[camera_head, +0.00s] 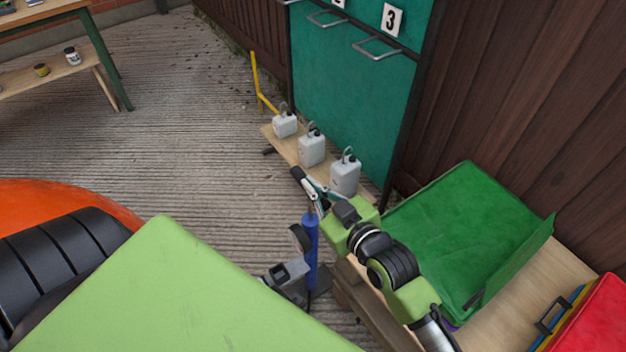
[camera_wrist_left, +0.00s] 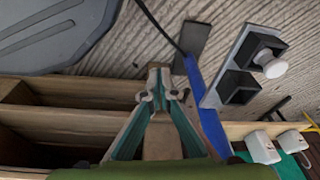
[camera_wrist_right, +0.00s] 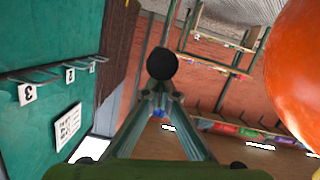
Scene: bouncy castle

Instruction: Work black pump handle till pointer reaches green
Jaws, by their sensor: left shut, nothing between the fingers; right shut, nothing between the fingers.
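The blue pump (camera_head: 311,252) stands upright in the head view, and its barrel also shows slanting in the left wrist view (camera_wrist_left: 207,112). Its black handle end (camera_head: 297,173) is just past the tips of my right gripper (camera_head: 312,195). In the right wrist view a round black end (camera_wrist_right: 162,64) sits right beyond the fingertips; I cannot tell if they touch. My right gripper is shut and empty. My left gripper (camera_wrist_left: 160,82) is shut and empty, left of the barrel.
A green folded item (camera_head: 470,235) lies on the wooden bench to the right. Paved ground (camera_head: 180,120) is open at left.

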